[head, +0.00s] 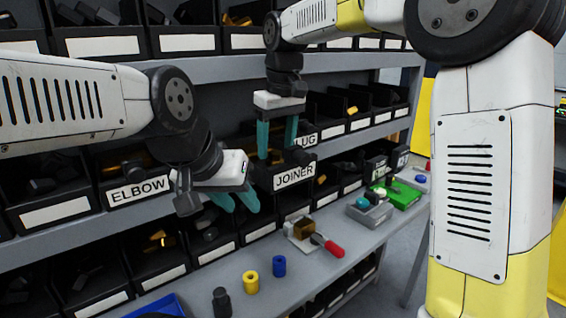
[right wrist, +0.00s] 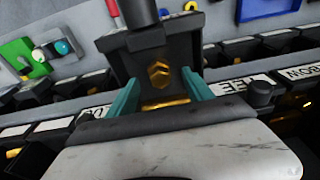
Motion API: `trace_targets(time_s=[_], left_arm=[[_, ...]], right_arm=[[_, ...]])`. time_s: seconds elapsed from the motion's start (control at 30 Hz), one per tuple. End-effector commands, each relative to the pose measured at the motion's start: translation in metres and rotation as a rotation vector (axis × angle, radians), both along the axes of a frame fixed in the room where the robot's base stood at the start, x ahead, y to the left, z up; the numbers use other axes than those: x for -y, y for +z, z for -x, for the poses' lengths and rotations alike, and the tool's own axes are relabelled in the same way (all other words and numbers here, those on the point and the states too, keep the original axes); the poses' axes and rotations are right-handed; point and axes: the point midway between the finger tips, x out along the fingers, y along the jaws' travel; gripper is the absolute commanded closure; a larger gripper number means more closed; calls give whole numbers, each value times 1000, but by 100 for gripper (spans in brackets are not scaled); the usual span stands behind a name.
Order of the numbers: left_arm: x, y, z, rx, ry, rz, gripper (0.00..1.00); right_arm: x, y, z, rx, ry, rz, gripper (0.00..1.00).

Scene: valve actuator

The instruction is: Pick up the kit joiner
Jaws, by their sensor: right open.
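The bin labelled JOINER (head: 294,176) sits on the middle shelf. My right gripper (head: 277,148) points down into it, with its teal fingers apart.
The ELBOW bin (head: 138,190) is at the left. Dark bins fill the shelves above and below.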

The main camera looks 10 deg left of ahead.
Motion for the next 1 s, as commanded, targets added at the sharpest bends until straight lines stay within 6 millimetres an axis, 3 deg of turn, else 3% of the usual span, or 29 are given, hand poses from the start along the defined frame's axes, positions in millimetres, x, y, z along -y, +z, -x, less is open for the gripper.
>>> trace_targets(time_s=[0.2, 0.47, 0.77, 1.0], left_arm=[[0, 0, 0, 0, 0, 0, 64], [0, 0, 0, 0, 0, 0, 64], [0, 0, 0, 0, 0, 0, 64], [0, 0, 0, 0, 0, 0, 64]], right_arm=[[-4, -27, -3, -2, 0, 1, 40], [-4, -30, -4, 0, 0, 0, 40], [-4, -29, -4, 0, 0, 0, 97], [-4, -29, -4, 1, 0, -1, 100]])
